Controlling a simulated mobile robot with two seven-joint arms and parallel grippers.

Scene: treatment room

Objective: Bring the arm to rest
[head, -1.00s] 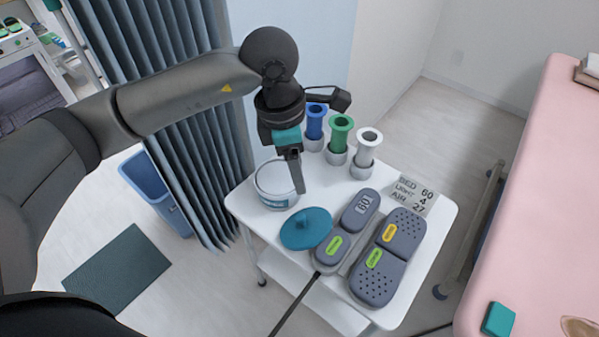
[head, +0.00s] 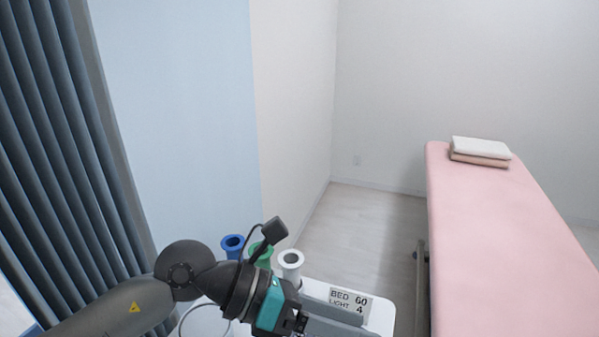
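My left arm comes in from the lower left. Its gripper (head: 297,322) is over the white cart at the bottom edge of the head view. The fingers are foreshortened and partly cut off, so I cannot tell whether they are open or shut. My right arm is not in view.
The white cart (head: 381,318) carries blue (head: 233,243), green (head: 258,254) and white (head: 291,262) spool-like holders and a label card (head: 350,302). A pink bed (head: 485,220) with folded towels (head: 480,152) stands right. A dark curtain (head: 65,150) hangs left. Floor between cart and bed is clear.

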